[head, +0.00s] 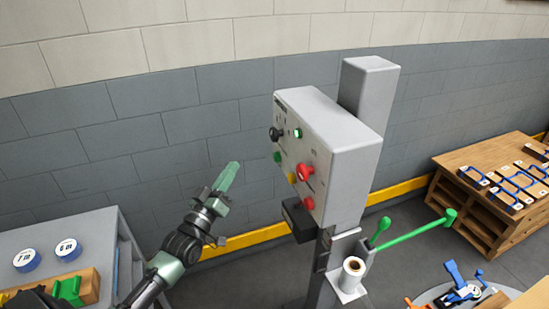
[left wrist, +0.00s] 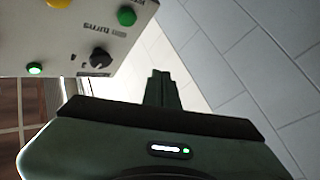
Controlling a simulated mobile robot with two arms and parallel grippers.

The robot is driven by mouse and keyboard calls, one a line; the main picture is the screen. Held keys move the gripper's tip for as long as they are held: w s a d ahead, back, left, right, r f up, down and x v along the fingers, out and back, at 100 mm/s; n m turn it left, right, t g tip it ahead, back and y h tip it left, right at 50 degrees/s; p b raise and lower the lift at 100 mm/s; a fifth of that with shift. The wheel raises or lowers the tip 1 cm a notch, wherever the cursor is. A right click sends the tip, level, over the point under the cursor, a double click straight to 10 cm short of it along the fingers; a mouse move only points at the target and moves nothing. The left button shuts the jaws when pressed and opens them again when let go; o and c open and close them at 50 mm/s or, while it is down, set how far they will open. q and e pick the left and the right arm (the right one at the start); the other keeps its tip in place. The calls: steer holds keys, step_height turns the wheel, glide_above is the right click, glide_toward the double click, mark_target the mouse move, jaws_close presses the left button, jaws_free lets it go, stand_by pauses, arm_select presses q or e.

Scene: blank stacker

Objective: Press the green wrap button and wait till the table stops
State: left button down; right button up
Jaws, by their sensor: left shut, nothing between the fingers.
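The grey control box (head: 340,128) stands on a post in the middle of the head view. Its face carries a green button (head: 277,156), which also shows at the top of the left wrist view (left wrist: 127,16). A small lit green lamp (head: 297,133) is near a black knob (head: 275,134); the lamp glows in the left wrist view (left wrist: 35,69) too. My left gripper (head: 231,170) is shut and empty, left of the box face, with a gap between its tips and the green button. My right gripper is out of view.
A red knob (head: 306,172), a yellow button (head: 292,178) and a lower red button (head: 308,203) share the box face. Green-tipped rods (head: 415,230) and a roll (head: 352,268) are below the box.

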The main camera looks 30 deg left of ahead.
mark_target(277, 157)
arm_select(q)
steer(key=w+d, duration=0.5)
steer(key=w, duration=0.1)
steer(key=shift+w+d+b, duration=0.3)
steer(key=shift+d+b, duration=0.05)
steer(key=shift+b, duration=0.05)
steer(key=shift+w, duration=0.1)
stand_by(1.8)
steer(key=shift+w+d, duration=0.2)
steer(key=shift+d, duration=0.1)
